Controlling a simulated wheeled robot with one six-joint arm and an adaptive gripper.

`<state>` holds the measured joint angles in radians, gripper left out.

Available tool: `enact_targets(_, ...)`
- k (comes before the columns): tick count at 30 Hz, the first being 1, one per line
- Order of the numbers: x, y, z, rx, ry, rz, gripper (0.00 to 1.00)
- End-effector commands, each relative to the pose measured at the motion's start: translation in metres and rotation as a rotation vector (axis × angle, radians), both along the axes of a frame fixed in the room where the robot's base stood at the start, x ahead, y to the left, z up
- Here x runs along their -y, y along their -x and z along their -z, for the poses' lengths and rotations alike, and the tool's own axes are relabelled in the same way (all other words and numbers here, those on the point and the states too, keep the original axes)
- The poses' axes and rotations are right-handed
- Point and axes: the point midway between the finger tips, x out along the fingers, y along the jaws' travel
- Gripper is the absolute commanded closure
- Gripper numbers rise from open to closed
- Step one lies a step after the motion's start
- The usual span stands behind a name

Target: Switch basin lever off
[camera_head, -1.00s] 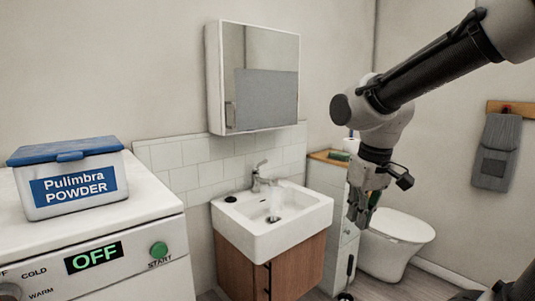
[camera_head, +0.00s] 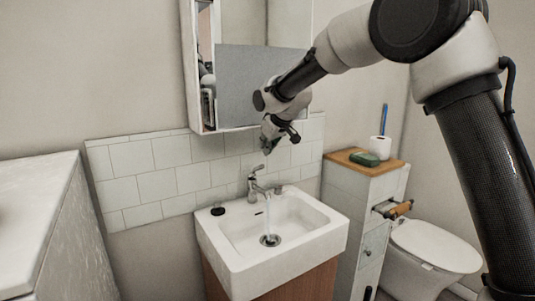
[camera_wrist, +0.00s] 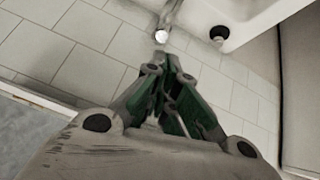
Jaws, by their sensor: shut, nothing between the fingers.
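The basin's chrome faucet (camera_head: 254,189) stands at the back rim of the white basin (camera_head: 215,235), with its lever (camera_head: 257,169) on top and raised. A stream of water (camera_head: 268,220) runs from the spout into the drain. My gripper (camera_head: 266,151) is shut and empty, pointing down just above the lever, apparently with a small gap. In the wrist view, my gripper's fingertips (camera_wrist: 160,62) meet just below the lever's pale, bright end (camera_wrist: 161,37).
A mirror cabinet (camera_head: 235,90) hangs close behind my arm, above the wall tiles (camera_head: 155,185). A round black item (camera_head: 218,210) sits on the basin's left rim. A narrow cabinet (camera_head: 345,190) and the toilet (camera_head: 430,245) stand to the right. A white machine (camera_head: 40,215) stands left.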

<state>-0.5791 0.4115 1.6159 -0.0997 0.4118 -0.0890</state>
Motion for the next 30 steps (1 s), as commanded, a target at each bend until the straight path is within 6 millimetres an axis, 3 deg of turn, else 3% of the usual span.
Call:
enact_targets(5,-0.006,-0.009,-0.011,0.054,-0.022,-0.017,1.0)
enact_targets(16,-0.007,-0.011,-0.008,0.053,-0.02,-0.018,1.0)
enact_targets(30,-0.033,-0.056,0.047,0.052,-0.02,-0.017,1.0)
